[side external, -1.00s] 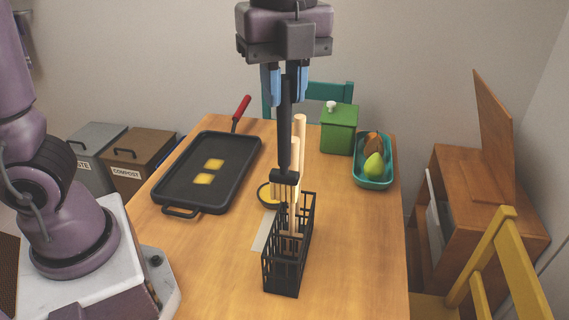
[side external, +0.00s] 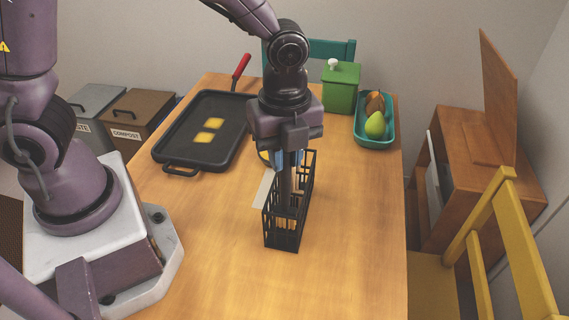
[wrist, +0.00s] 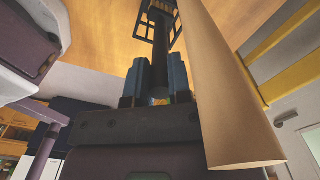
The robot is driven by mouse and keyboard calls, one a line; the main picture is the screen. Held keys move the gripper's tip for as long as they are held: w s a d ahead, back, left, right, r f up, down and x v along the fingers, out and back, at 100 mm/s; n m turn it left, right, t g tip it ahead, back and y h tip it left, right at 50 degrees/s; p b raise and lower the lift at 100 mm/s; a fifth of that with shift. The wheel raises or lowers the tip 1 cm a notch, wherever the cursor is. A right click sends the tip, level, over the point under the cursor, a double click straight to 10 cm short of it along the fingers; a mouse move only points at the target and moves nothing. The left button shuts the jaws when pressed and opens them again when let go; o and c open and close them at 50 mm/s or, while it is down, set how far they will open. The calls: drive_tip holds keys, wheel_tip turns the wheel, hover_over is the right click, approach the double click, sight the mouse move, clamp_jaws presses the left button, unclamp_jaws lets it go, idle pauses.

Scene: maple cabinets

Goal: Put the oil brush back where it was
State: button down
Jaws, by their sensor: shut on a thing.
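The oil brush has a black handle (side external: 285,187). My gripper (side external: 284,160) is shut on the upper part of that handle and points down over the rack. The black openwork rack (side external: 268,232) stands on the table, and the brush's lower part is inside its outline, behind the bars. I cannot tell whether the brush touches the rack's bottom. In the wrist view the blue fingers (wrist: 159,88) grip the dark handle (wrist: 172,40), with part of the rack (wrist: 140,50) beyond.
A thick wooden handle (wrist: 230,90) rises close beside my gripper. A black griddle (side external: 180,150) with two yellow pieces lies left. A green canister (side external: 341,90) and a teal tray (side external: 376,143) with fruit stand back right. The table's right front is clear.

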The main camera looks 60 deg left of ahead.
sight(285, 191)
drive_tip(key=shift+f, duration=1.35)
drive_tip(key=shift+f, duration=0.15)
drive_tip(key=c, duration=1)
unclamp_jaws()
drive_tip(key=shift+c, duration=0.2)
